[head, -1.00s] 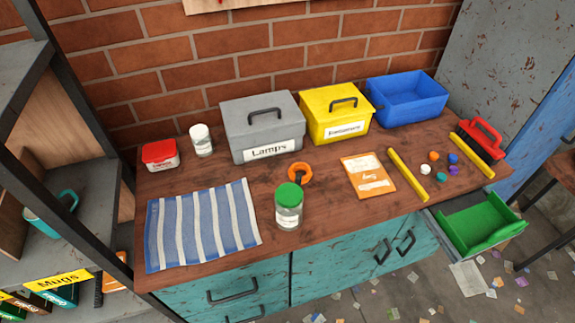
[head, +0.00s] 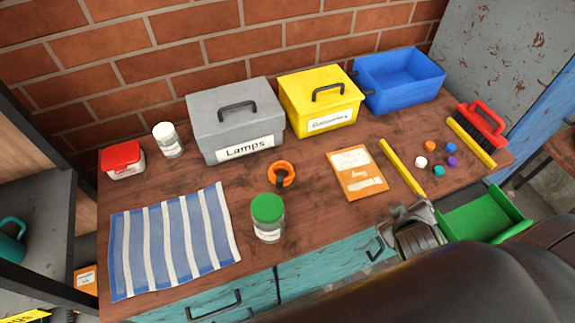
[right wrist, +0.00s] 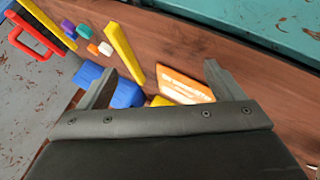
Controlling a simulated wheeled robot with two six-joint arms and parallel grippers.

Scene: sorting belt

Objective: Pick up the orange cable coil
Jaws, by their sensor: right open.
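The orange cable coil (head: 284,165) lies on the wooden workbench (head: 320,215), behind the green-lidded jar (head: 268,222) and in front of the grey Lamps box (head: 207,135). The coil does not show in that view. My left gripper is not in view.
A striped cloth (head: 172,240) covers the bench's left. Yellow (head: 320,115) and blue (head: 400,90) boxes stand behind. A green tray (head: 480,218) is at right.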

